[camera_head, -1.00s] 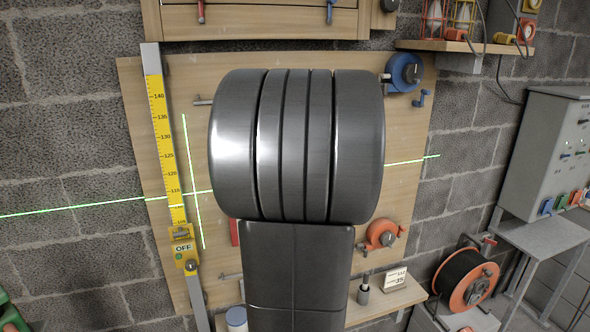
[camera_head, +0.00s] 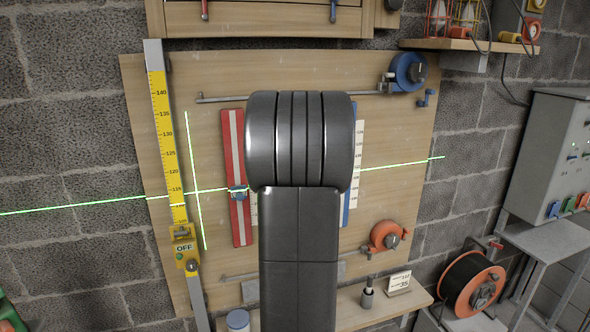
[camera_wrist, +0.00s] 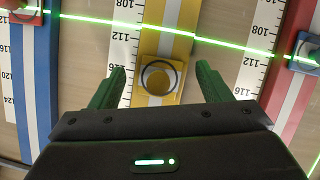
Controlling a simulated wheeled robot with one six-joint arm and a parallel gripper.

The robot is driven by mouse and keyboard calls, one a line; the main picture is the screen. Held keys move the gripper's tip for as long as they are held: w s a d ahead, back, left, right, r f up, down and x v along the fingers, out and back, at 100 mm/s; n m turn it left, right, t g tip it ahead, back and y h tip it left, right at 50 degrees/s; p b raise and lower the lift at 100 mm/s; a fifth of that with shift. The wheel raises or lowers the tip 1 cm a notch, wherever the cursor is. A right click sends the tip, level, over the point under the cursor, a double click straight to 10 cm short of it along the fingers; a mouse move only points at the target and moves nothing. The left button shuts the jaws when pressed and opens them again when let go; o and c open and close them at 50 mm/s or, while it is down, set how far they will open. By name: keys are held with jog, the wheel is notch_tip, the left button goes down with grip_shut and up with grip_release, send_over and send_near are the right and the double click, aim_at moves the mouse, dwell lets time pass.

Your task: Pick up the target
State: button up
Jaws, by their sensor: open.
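Which piece is the target, the pictures do not say. In the wrist view a yellow square slider (camera_wrist: 160,76) with a dark ring and round knob sits on a yellow rail with a pale stripe (camera_wrist: 168,40). It is just below the green laser line. My gripper (camera_wrist: 161,80) is open, its green fingers on either side of the yellow slider, with space on both sides. Contact is not visible. A red slider (camera_wrist: 24,8) sits on the blue rail (camera_wrist: 32,80), and a blue slider (camera_wrist: 304,52) on the red rail (camera_wrist: 290,98). My arm hides the yellow slider in the head view.
The rails are on a wooden board (camera_head: 200,85) against a block wall. A yellow-scaled staff (camera_head: 166,140) stands at its left. Orange (camera_head: 387,237) and blue (camera_head: 408,72) reels are on its right. A shelf (camera_head: 360,312) with small items runs below.

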jog(key=shift+s, duration=0.1)
jog(key=c, duration=1.1)
jog(key=shift+r, duration=0.15)
